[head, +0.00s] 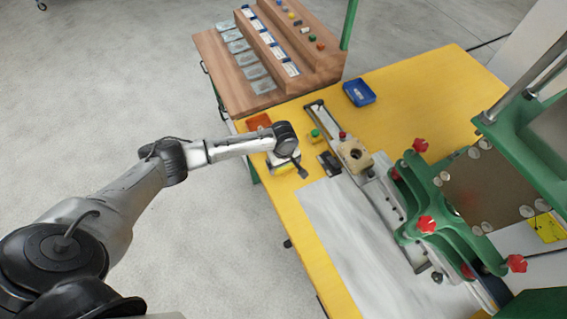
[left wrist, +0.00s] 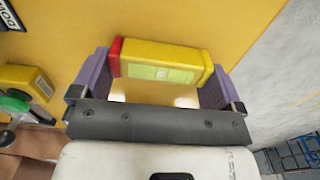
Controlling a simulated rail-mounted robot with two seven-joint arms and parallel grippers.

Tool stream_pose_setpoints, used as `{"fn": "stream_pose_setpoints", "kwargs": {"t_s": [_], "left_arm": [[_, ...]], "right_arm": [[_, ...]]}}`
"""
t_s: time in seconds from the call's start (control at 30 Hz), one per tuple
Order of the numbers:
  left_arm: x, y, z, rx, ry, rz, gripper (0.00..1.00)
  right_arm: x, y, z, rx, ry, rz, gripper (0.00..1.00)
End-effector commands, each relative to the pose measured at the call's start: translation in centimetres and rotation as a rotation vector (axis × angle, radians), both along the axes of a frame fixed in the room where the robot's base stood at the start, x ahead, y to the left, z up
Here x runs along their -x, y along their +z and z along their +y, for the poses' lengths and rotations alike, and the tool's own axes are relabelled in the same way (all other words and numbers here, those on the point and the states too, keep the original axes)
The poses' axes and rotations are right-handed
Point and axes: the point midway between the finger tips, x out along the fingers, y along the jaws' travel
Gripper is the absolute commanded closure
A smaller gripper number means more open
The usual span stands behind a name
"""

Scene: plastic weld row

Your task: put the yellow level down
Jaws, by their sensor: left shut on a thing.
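The yellow level (left wrist: 160,65) is a short yellow block with a red end on the left and a green vial window on its face. In the left wrist view it sits between the two purple-grey fingers of my left gripper (left wrist: 160,85), which is shut on it end to end. In the head view my left gripper (head: 287,167) is over the left edge of the yellow table (head: 405,88). The level is hard to make out there against the table. I cannot tell whether it touches the table. My right gripper is not in view.
A green clamping machine (head: 440,215) with red knobs stands at the right. A metal rail fixture (head: 352,155) lies right of my gripper. A blue bin (head: 359,92) and an orange bin (head: 258,121) are behind. A grey sheet (head: 345,240) covers the front table.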

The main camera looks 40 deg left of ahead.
Motion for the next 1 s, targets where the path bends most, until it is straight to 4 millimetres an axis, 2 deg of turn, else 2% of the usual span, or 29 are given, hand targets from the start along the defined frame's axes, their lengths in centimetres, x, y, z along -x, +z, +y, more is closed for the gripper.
{"fn": "stream_pose_setpoints", "kwargs": {"t_s": [0.17,0.2,0.27,0.57,0.67,1.0], "left_arm": [[0.0,-0.3,0.0,0.000,0.001,0.001,0.34],[0.0,-0.3,0.0,0.000,0.001,0.000,0.05],[0.0,-0.3,0.0,0.000,0.000,0.000,0.00],[0.0,0.0,0.0,-0.001,-0.001,-0.001,0.00],[0.0,1.3,0.0,0.001,-0.001,-0.002,0.00],[-0.1,7.6,0.0,0.001,-0.001,-0.002,0.00]], "right_arm": [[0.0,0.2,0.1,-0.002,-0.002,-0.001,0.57],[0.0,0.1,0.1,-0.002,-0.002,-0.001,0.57],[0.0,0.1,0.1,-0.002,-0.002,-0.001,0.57],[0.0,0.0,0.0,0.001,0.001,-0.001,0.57],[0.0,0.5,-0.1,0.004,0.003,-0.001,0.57],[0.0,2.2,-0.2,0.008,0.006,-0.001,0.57]]}}
